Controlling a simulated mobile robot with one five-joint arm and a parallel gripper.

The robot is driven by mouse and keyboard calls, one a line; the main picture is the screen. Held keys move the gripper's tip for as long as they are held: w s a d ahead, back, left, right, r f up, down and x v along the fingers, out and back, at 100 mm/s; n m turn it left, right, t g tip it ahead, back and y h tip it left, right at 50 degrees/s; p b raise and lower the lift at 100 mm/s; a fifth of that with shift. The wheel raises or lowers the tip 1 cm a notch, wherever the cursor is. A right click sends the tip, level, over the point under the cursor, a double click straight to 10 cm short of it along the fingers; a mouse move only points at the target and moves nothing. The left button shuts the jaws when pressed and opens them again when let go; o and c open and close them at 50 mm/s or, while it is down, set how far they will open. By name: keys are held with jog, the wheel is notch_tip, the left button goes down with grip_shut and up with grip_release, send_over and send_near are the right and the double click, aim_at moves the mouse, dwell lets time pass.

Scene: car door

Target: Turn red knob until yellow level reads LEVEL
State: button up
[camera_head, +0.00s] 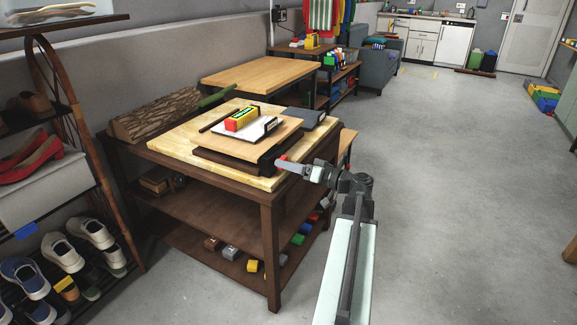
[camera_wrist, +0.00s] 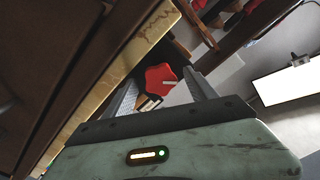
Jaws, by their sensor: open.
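The red knob (camera_head: 283,158) sits at the front right edge of a dark base under a wooden board (camera_head: 250,142) on the table. In the wrist view the star-shaped red knob (camera_wrist: 160,78), with a light mark, lies between my two fingers, with space on both sides. My gripper (camera_wrist: 162,92) is open; the head view shows it (camera_head: 290,164) right by the knob. I cannot tell whether it touches. The yellow and red level (camera_head: 242,119) lies on a white plate on top of the board. Its reading is too small to make out.
A pale tabletop (camera_head: 165,146) carries the device, on a dark wooden table with lower shelves. A log (camera_head: 155,113) and a green bottle-like thing (camera_head: 216,96) lie behind. A shoe rack (camera_head: 60,150) stands at left. The grey floor (camera_head: 450,170) at right is mostly clear.

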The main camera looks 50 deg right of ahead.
jog(key=v, duration=0.7)
jog(key=shift+s, duration=0.25)
